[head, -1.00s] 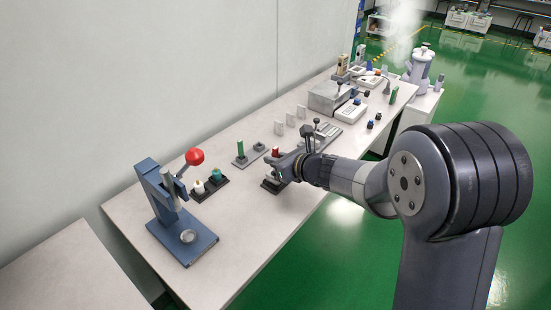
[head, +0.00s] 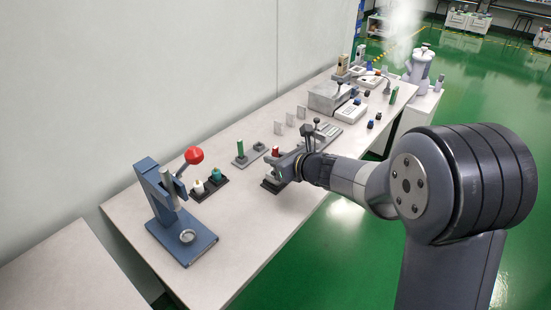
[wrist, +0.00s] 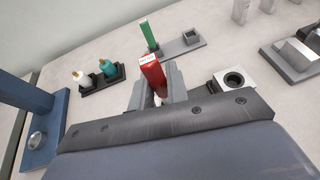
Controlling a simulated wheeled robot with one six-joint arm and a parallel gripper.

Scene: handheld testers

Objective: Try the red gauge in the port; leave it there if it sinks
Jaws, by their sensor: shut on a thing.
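The red gauge (wrist: 152,75) is an upright red block with a pale labelled top. My gripper (wrist: 157,88) is shut on it, one grey finger on each side. In the head view the red top (head: 276,150) shows just above my gripper (head: 282,166). A silver block with a round dark hole (wrist: 235,80), which looks like the port, stands just right of my gripper in the wrist view. It sits on a dark base (head: 270,187), partly hidden. The gauge's lower end is hidden, so I cannot tell whether it touches the base.
A green gauge (wrist: 149,35) stands in a grey holder beside a low square block. Two small bottles (wrist: 92,76) sit in a black tray to the left. A blue press (head: 185,240) with a red knob stands at the near left. The table front is clear.

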